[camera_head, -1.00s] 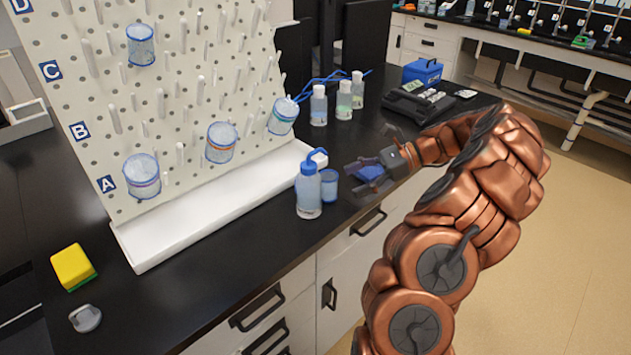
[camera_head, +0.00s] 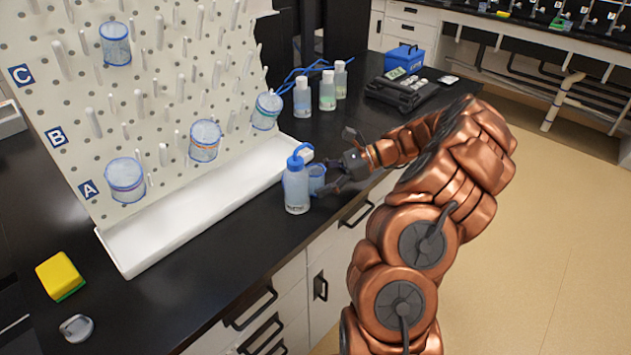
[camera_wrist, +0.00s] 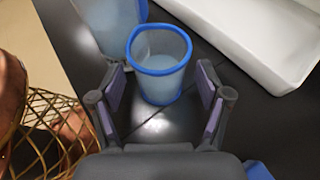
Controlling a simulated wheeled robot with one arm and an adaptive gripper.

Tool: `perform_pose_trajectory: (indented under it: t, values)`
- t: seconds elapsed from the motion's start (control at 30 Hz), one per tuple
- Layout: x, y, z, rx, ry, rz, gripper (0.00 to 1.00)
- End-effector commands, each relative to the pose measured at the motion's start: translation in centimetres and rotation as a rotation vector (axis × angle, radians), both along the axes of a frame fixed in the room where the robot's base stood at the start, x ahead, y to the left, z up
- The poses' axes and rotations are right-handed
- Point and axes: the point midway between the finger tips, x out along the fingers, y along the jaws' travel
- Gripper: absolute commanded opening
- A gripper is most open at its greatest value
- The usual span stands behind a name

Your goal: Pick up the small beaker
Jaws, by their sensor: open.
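The small beaker (camera_wrist: 159,70), clear with a blue rim, stands upright on the black counter. In the wrist view it lies between and just beyond the two open fingers of my gripper (camera_wrist: 160,105). In the head view the beaker (camera_head: 317,177) is partly hidden behind a wash bottle, and my gripper (camera_head: 336,175) reaches it from the right. The gripper is open and empty. I cannot tell whether a finger touches the beaker.
The wash bottle (camera_head: 297,188) with a blue cap stands close beside the beaker. A white tray (camera_head: 160,236) lies below the pegboard (camera_head: 95,150), which holds several beakers. Several capped bottles (camera_head: 327,92) stand behind. A yellow sponge (camera_head: 60,275) lies at left.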

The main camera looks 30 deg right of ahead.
Motion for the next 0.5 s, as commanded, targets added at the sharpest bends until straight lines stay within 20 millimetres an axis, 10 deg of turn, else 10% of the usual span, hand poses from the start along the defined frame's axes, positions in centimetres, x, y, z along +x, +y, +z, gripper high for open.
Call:
perform_pose_trajectory:
  t: [0.3, 0.5]
  values:
    - [0.33, 0.54, -0.35, -0.002, -0.001, -0.004, 0.77]
    - [0.32, 0.53, -0.34, -0.002, -0.001, -0.004, 0.56]
